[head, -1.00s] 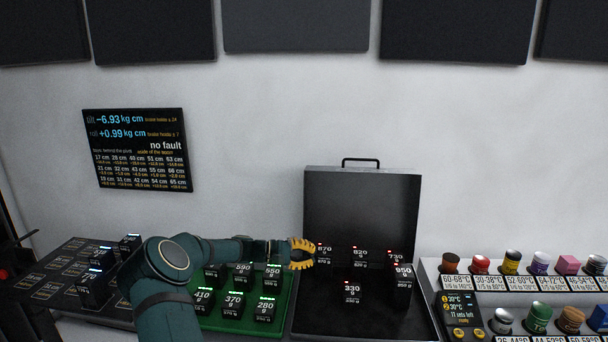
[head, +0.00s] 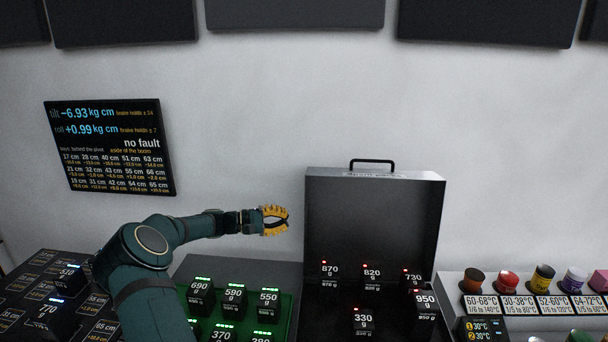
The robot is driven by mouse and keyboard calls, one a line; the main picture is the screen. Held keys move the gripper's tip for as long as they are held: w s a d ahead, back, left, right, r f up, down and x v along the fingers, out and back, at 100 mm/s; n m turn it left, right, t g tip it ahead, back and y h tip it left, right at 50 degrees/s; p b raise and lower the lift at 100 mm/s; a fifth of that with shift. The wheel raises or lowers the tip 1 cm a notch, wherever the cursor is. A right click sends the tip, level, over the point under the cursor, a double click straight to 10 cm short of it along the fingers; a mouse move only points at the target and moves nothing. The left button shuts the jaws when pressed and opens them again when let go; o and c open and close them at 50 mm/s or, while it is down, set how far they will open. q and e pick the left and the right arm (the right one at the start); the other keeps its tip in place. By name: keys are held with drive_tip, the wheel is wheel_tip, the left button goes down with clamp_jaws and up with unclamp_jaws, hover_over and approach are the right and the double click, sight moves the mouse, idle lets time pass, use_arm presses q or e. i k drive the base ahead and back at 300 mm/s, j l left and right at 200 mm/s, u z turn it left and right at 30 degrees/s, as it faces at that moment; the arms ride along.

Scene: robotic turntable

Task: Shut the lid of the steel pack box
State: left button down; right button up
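The steel pack box is open in the head view. Its dark lid (head: 372,215) stands upright at the back, with a black handle (head: 372,162) on its top edge. Several black weights sit in the box, marked 870 (head: 330,272), 820 (head: 372,274), 730 (head: 412,280), 950 (head: 424,302) and 330 (head: 362,320). The box's front is cut off by the picture's lower edge. My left gripper (head: 286,220) is left of the lid, apart from it in the picture. Its yellow fingers look empty; how far they are open is unclear. My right gripper is out of view.
A green tray (head: 293,305) with several weights stands left of the box. A dark board (head: 25,290) with weights is at the far left. A shelf of coloured pots (head: 509,281) stands close on the right.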

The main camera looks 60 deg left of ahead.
sight(390, 219)
drive_tip(key=i+j, duration=0.15)
drive_tip(key=j, duration=0.25)
drive_tip(key=i+j, duration=0.15)
drive_tip(key=j, duration=0.25)
drive_tip(key=i+j, duration=0.15)
drive_tip(key=j, duration=0.25)
